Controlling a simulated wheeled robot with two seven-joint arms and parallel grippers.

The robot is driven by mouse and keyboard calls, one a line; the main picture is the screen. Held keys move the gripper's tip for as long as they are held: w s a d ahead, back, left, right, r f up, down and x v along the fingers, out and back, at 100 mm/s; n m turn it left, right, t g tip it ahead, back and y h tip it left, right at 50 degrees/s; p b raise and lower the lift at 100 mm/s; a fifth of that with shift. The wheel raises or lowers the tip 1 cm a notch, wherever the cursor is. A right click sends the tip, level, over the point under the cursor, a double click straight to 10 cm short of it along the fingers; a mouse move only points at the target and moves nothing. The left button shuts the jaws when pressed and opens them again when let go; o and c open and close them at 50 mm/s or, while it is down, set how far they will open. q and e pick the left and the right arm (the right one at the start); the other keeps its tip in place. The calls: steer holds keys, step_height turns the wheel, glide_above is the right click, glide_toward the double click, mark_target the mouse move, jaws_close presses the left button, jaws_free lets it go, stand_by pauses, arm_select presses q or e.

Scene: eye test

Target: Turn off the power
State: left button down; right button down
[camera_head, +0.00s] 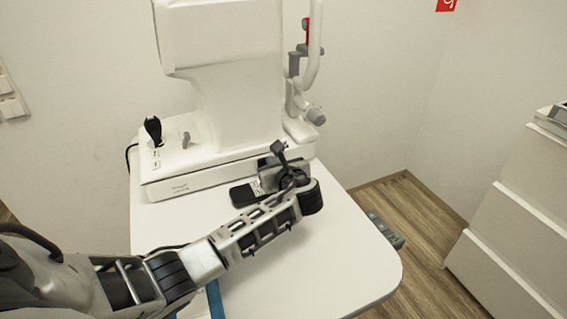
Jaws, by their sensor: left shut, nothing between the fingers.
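The white eye test machine (235,105) stands on a white table (345,240). Its low base (195,180) faces me, with a black joystick (153,130) and a small grey knob (186,140) on the left. No marked power switch can be made out. My left arm crosses the table from the lower left. My left gripper (279,158) is shut and empty, close to the right front of the base. I cannot tell whether it touches the base. The wrist and gripper hide part of that corner. My right gripper is not in view.
The machine's white upright frame (314,45) rises at the right. White drawers (515,235) stand at the far right. The right front of the table is clear.

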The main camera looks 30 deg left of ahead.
arm_select(q)
steer(key=shift+s+a+f, duration=0.1)
steer(key=shift+s+f, duration=0.1)
steer(key=shift+s, duration=0.25)
steer(key=p+v, duration=0.2)
steer(key=v, duration=1.3)
steer(key=shift+w+d+r, duration=0.15)
steer(key=shift+d+r, duration=0.25)
